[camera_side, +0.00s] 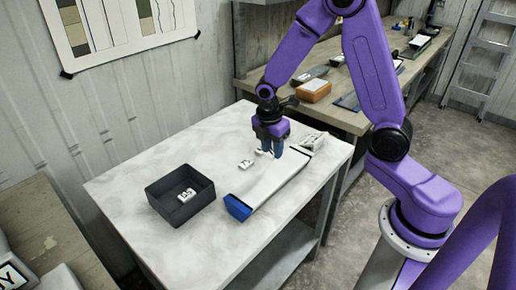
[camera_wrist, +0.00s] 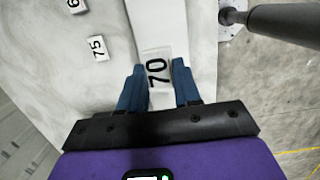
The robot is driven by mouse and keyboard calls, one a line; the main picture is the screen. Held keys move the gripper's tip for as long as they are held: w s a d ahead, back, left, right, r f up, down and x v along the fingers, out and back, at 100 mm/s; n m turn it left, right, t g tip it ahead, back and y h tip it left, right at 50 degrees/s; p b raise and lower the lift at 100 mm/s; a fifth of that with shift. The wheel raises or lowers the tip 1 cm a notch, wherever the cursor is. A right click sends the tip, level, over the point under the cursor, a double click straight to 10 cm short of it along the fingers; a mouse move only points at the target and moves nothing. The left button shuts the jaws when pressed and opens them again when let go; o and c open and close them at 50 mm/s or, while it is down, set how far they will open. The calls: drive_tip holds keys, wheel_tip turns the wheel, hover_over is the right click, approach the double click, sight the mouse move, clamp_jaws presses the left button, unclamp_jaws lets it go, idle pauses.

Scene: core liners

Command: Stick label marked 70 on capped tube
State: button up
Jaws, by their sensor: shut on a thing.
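My gripper (camera_side: 270,151) has its blue fingers shut on the label marked 70 (camera_wrist: 157,70). In the wrist view, the label lies between the fingertips (camera_wrist: 156,84), with its number turned sideways. The label is over the long pale tube (camera_side: 272,186), which also shows in the wrist view (camera_wrist: 203,30). I cannot tell whether the label touches the tube. The tube lies lengthwise near the table's front edge, with a blue cap (camera_side: 238,207) at its near left end. My gripper is above the tube's far half, and the fingers hide part of it.
A label marked 75 (camera_wrist: 97,47) lies on the pale table (camera_side: 135,180), left of the tube. A dark open box (camera_side: 163,208) holds a small white label. A bench (camera_side: 345,118) with tools stands behind.

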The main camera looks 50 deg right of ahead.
drive_tip(key=shift+s+d+f, duration=0.1)
drive_tip(key=shift+s+f, duration=0.05)
drive_tip(key=shift+f, duration=0.05)
hover_over(273, 174)
drive_tip(key=shift+a+f, duration=0.2)
drive_tip(key=shift+f, duration=2.15)
drive_tip(key=shift+f, duration=1.15)
idle(0.3)
drive_tip(key=o, duration=1.5)
drive_tip(key=shift+r, duration=0.1)
drive_tip(key=shift+r, duration=3.4)
